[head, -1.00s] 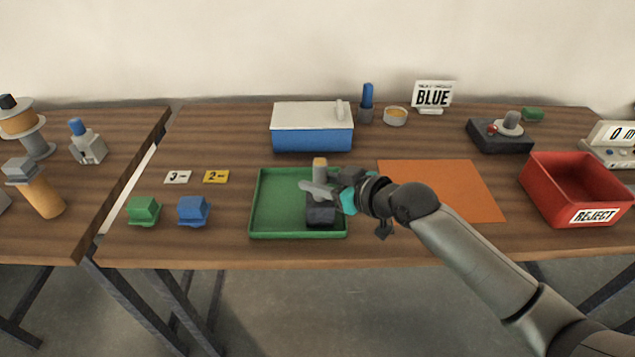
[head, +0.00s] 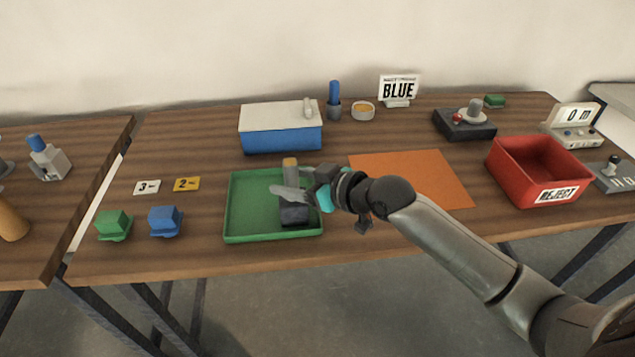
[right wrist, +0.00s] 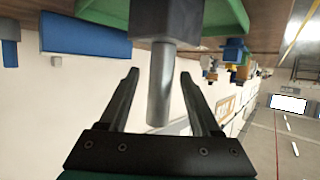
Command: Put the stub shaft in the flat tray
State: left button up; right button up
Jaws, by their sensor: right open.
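The block stands inside the right part of the green flat tray (head: 248,236). My right gripper (head: 291,191) reaches in from the right at the shaft. In the right wrist view the bare metal shaft (right wrist: 161,90) lies between the two open fingers, with gaps on both sides. That view is upside down, with the dark block and the green tray at its top. My left gripper is not in view.
A blue box with a white lid (head: 281,133) stands behind the tray. An orange mat (head: 425,175) lies to its right, then a red reject bin (head: 538,172). Green (head: 114,226) and blue (head: 164,221) blocks sit left of the tray. Some bare table lies between.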

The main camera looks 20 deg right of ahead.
jog(key=p+v, duration=0.2)
jog(key=v, duration=0.9)
jog(key=shift+a+f, duration=0.1)
